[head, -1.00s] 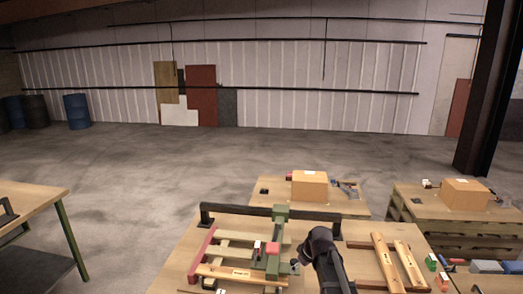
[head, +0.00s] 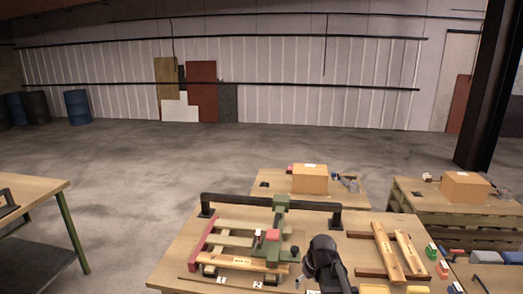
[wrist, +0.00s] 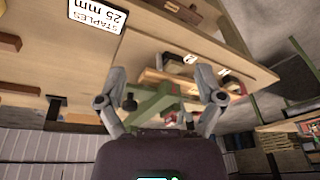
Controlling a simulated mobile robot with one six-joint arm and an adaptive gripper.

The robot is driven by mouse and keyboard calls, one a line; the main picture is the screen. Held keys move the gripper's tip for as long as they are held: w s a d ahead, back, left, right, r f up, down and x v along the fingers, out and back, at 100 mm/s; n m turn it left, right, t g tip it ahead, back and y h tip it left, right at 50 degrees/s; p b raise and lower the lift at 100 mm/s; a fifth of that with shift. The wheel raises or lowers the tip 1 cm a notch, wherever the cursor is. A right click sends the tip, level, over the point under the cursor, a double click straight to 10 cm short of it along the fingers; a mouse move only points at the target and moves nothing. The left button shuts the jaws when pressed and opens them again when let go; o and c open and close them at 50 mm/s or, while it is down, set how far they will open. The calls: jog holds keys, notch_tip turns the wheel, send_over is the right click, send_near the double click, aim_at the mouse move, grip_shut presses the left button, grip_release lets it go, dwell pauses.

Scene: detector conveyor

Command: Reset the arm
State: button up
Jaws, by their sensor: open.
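My arm (head: 325,263) shows in the head view as a dark link rising from the bottom edge, in front of the near workbench (head: 181,262). In the wrist view my gripper (wrist: 158,78) has its two grey fingers spread wide, with nothing held between them. Beyond the fingers is a green clamp frame (wrist: 157,103), seen tilted. In the head view the green clamp (head: 279,222) stands over a wooden slatted assembly with a red block (head: 272,235) and a red side rail (head: 205,238). My fingertips are mostly hidden in the head view.
A black bar (head: 255,201) spans the bench's back. Wooden pieces (head: 387,252) lie at its right. A cardboard box (head: 310,179) stands on a table behind, another box (head: 465,186) farther right. A dark column (head: 487,90) stands at right. Open floor (head: 120,165) lies at left.

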jog(key=s+d+f+m+g+h+b, duration=0.1)
jog(key=s+f+m+b, duration=0.3)
jog(key=s, duration=0.8)
notch_tip(320, 180, down, 3)
jog(key=shift+d+r+m+g+h+b, duration=0.15)
jog(key=shift+d+m+g+h+b, duration=0.15)
jog(key=shift+d+g+b, duration=0.35)
